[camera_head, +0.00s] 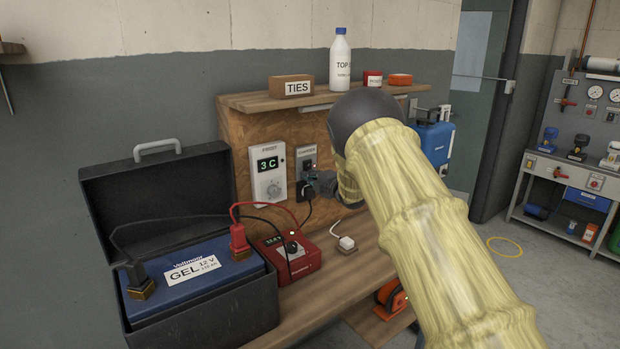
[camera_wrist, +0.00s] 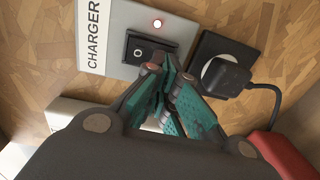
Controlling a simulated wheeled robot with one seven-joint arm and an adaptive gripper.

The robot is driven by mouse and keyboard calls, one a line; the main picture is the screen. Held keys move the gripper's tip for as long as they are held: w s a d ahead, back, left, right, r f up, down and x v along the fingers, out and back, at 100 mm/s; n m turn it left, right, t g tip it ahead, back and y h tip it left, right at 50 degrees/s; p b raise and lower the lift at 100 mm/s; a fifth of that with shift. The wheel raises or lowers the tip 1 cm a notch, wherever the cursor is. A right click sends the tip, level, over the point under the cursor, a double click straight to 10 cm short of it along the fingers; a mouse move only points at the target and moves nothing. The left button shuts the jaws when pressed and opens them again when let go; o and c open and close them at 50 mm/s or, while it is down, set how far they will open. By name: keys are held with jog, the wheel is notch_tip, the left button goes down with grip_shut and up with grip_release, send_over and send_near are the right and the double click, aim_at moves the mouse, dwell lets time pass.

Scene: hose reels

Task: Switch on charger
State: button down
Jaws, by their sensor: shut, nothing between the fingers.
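The grey CHARGER switch plate (camera_head: 307,153) is on the wooden panel. In the wrist view, the plate (camera_wrist: 118,22) has a black rocker switch (camera_wrist: 137,50) marked with a circle and a glowing lamp (camera_wrist: 157,23) with a reddish rim. The red charger box (camera_head: 303,262) with a lit display stands on the bench.
The FROST thermostat (camera_head: 268,174) is left. A GEL battery (camera_head: 195,272) sits in an open black case, wired by clamps. A white plug (camera_head: 346,243) lies on the bench. A shelf (camera_head: 260,102) overhangs the panel.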

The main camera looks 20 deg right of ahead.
jog(key=f+b+v, duration=0.2)
jog(key=b+v, duration=0.2)
jog(key=v, duration=0.9)
jog(key=shift+s+d+f+b, duration=0.15)
jog(key=shift+s+f+b, duration=0.05)
jog(key=shift+f+b, duration=0.15)
